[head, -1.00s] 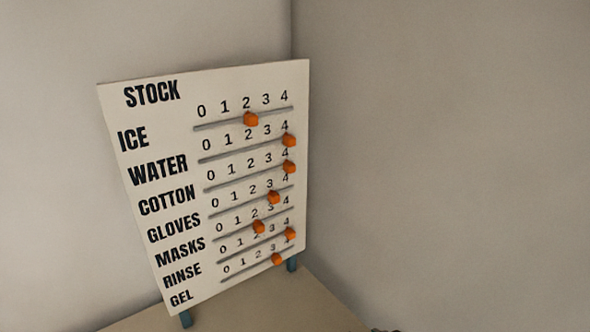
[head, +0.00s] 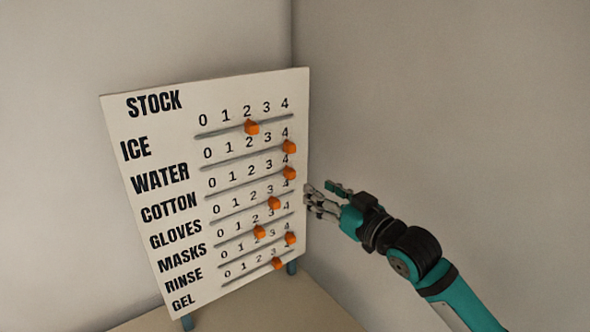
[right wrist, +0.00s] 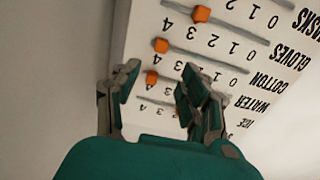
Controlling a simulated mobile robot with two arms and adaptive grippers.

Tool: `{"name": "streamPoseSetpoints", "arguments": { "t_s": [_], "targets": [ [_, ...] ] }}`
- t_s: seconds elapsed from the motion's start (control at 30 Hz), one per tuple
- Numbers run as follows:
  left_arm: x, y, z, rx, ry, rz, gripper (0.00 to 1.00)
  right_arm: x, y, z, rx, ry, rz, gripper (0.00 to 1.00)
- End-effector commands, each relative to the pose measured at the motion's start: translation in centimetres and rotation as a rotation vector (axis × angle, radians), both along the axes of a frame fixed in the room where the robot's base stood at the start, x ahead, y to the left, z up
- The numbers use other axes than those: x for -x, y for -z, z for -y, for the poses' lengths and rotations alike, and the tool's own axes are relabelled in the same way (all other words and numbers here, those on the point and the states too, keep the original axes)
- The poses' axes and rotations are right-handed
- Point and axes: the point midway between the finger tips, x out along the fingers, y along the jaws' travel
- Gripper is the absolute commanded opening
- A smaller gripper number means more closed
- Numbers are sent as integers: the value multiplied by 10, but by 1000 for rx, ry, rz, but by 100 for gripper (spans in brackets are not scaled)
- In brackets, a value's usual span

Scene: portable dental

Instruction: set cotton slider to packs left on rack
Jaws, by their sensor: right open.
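The white stock board (head: 170,215) stands tilted back, with labelled rows and orange sliders. The cotton slider (head: 289,173) is at the 4 end of its track; it also shows in the right wrist view (right wrist: 161,45), where the board appears upside down. My right gripper (head: 318,192) is open and empty, just right of the board near the cotton row. In the right wrist view its fingers (right wrist: 160,72) are spread, with the water slider (right wrist: 151,77) seen between them and the cotton slider just beyond the tips. Contact is not visible. No rack or packs show. My left gripper is not in view.
The ice slider (head: 252,128) is at 2, the water slider at 4. The gloves slider (head: 275,203) sits close below the cotton row, at 3. More sliders are lower down. The board stands on a beige surface (head: 318,312) in a wall corner.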

Motion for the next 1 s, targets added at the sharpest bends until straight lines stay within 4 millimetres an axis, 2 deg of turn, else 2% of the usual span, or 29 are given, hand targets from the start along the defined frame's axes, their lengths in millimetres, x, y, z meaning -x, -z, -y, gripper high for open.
{"name": "streamPoseSetpoints", "arguments": {
  "t_s": [0.2,0.4,0.6,0.9,1.0],
  "targets": [
    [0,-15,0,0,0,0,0,-40,-3,-29,1,0,-1,44],
    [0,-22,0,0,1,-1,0,-67,-2,-48,1,1,-1,44],
    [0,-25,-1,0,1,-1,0,-79,0,-57,2,0,1,44],
    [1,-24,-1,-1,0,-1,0,-80,0,-58,2,1,1,44],
    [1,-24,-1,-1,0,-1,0,-80,0,-58,2,1,1,31]
  ]
}}
